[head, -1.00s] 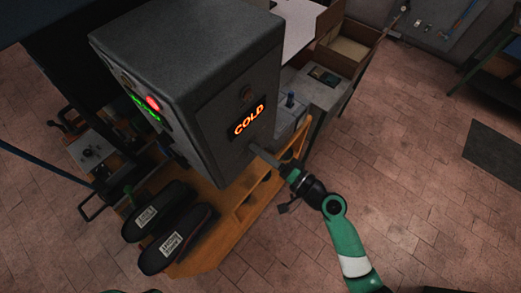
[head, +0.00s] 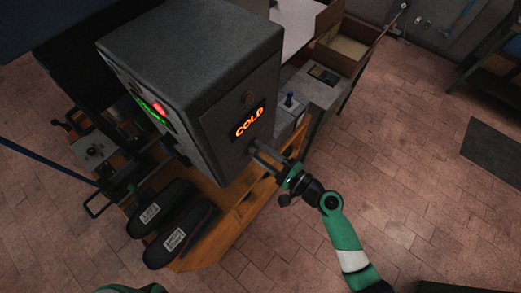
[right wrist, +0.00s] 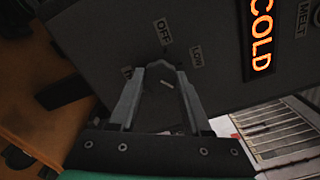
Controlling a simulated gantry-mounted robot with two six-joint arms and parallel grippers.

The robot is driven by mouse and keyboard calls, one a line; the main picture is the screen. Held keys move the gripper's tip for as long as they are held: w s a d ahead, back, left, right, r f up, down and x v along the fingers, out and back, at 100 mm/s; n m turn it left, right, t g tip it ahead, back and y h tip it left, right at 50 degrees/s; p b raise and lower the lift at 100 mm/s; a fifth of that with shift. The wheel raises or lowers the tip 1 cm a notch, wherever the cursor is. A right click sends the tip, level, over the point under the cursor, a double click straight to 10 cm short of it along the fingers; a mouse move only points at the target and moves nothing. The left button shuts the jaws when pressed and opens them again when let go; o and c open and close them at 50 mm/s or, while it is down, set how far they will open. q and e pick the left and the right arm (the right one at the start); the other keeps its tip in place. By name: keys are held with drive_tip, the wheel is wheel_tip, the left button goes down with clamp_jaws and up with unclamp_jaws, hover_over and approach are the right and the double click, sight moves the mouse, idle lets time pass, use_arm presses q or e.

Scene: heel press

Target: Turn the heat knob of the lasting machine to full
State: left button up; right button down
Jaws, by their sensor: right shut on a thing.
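The lasting machine (head: 190,65) is a big grey box with a lit orange COLD display (head: 249,122) on its side panel. The same display (right wrist: 262,35) shows in the right wrist view. My right gripper (head: 256,150) reaches the panel just below the display. In the right wrist view my right gripper (right wrist: 160,70) has both fingertips against the panel, shut on the heat knob, which they largely hide. Labels OFF (right wrist: 163,31) and LOW (right wrist: 196,56) are printed around it. My left gripper is out of view.
Another small round knob (head: 247,97) sits above the display. Two dark shoe-like pieces (head: 160,208) with white labels lie on the orange bench (head: 235,215) below the machine. An open box (head: 345,50) stands behind.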

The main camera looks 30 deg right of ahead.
drive_tip(key=shift+m, duration=0.4)
drive_tip(key=shift+c, duration=1.8)
unclamp_jaws()
drive_tip(key=b+v, duration=0.1)
drive_tip(key=v, duration=1)
drive_tip(key=shift+s, duration=0.3)
drive_tip(key=shift+d+r, duration=0.1)
drive_tip(key=shift+d, duration=0.05)
